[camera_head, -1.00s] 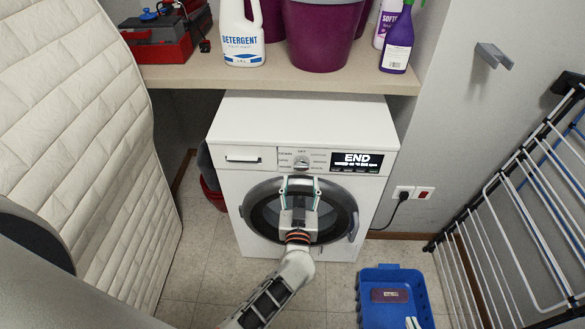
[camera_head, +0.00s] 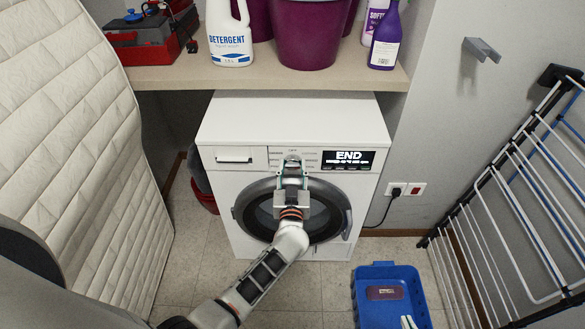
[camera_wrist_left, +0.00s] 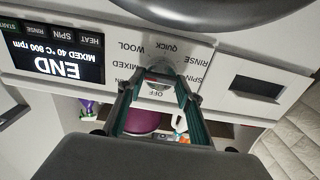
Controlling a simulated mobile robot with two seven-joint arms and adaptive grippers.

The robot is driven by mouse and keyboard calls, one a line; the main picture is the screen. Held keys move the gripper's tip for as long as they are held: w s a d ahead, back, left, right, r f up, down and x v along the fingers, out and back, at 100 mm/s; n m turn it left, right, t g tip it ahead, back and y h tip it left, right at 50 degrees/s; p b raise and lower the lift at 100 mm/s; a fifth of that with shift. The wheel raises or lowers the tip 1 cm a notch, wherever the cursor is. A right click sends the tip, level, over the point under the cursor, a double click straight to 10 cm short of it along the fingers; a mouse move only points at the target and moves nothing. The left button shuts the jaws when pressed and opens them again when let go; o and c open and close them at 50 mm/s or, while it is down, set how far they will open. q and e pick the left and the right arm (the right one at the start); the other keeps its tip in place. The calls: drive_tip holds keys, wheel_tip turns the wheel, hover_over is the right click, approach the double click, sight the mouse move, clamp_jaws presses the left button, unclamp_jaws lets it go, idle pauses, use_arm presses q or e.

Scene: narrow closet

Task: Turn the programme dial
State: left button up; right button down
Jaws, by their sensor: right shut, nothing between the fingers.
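The programme dial (camera_head: 292,161) is a small round knob on the washing machine's front panel, ringed by printed programme names. In the left wrist view the dial (camera_wrist_left: 160,77) sits between the two fingertips, with OFF printed beside it. My left gripper (camera_head: 292,176) is in front of the panel, fingers pointing at the dial. Its fingers (camera_wrist_left: 160,88) are apart on both sides of the dial; contact is unclear. The display (camera_head: 348,160) reads END.
The washer door (camera_head: 325,222) is shut, below the panel. A shelf (camera_head: 290,77) with detergent and purple buckets overhangs above. A blue tray (camera_head: 365,290) lies on the floor at right, beside a drying rack (camera_head: 500,210). A quilted pad stands at left.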

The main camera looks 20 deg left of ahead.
use_arm(q)
drive_tip(key=shift+n, duration=0.4)
drive_tip(key=n+p, duration=0.1)
drive_tip(key=n, duration=0.2)
drive_tip(key=shift+a+n, duration=0.1)
drive_tip(key=shift+n, duration=0.3)
drive_tip(key=n, duration=0.4)
drive_tip(key=shift+a+f+n, duration=0.1)
drive_tip(key=shift+f+n, duration=0.05)
drive_tip(key=shift+n, duration=0.15)
drive_tip(key=n, duration=0.3)
drive_tip(key=shift+n, duration=0.3)
drive_tip(key=n+b, duration=0.1)
drive_tip(key=n, duration=0.3)
drive_tip(key=shift+f, duration=0.15)
drive_tip(key=shift+n, duration=0.5)
drive_tip(key=shift+b, duration=0.3)
